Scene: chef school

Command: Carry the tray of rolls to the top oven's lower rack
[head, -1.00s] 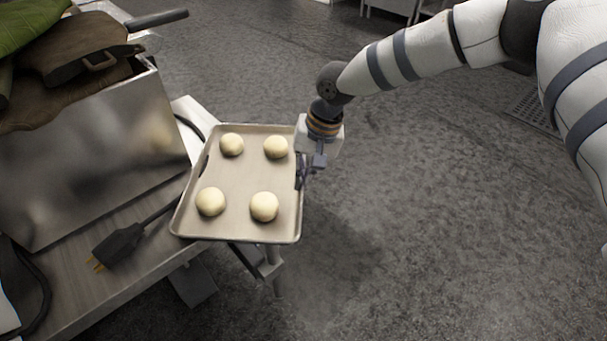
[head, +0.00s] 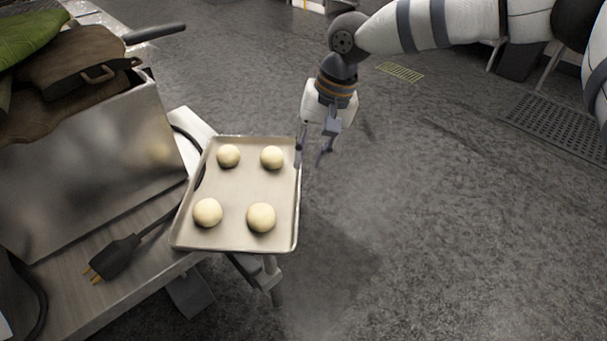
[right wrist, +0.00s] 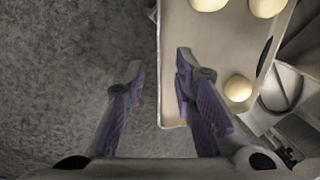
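The tray (head: 231,194) is a shallow tan metal sheet carrying several pale round rolls (head: 261,217). It rests on the corner of the metal table, with its right part jutting out over the floor. My right gripper (head: 309,158) is open and empty at the far end of the tray's right rim. In the right wrist view the fingers (right wrist: 158,65) are spread, one over the floor and one overlapping the tray (right wrist: 174,103). Whether a finger touches the rim cannot be told. My left gripper is out of view. No oven or rack shows.
A black plug (head: 115,258) and cable lie beside the tray. The floor right of it is clear, with grates farther right.

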